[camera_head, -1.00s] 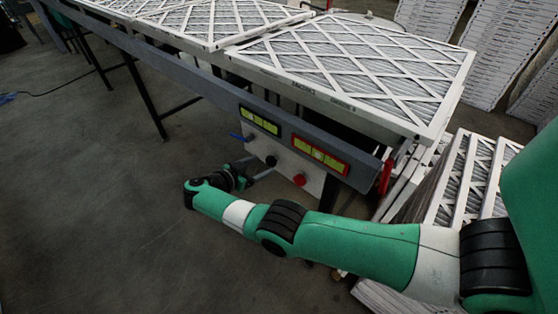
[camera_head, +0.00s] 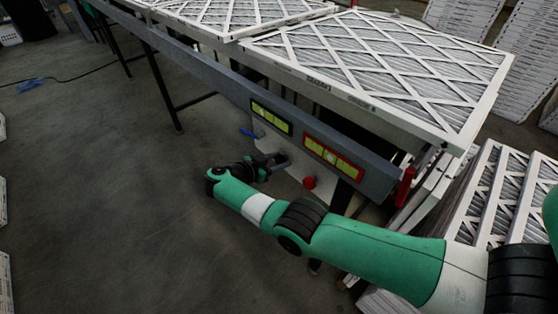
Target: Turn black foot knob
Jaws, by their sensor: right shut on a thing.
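My right arm reaches in from the lower right to the control panel (camera_head: 294,173) under the table rail. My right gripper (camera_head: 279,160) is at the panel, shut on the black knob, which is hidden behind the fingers. The red knob (camera_head: 309,182) sits to the right of the gripper, apart from it. The blue lever (camera_head: 248,132) sticks out at the panel's left. My left gripper is not in view.
Large framed filters (camera_head: 370,75) lie on the table above the panel. The rail (camera_head: 215,68) carries two yellow-green labels. A stack of filters (camera_head: 500,190) stands at the right. The floor (camera_head: 110,200) at left is clear.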

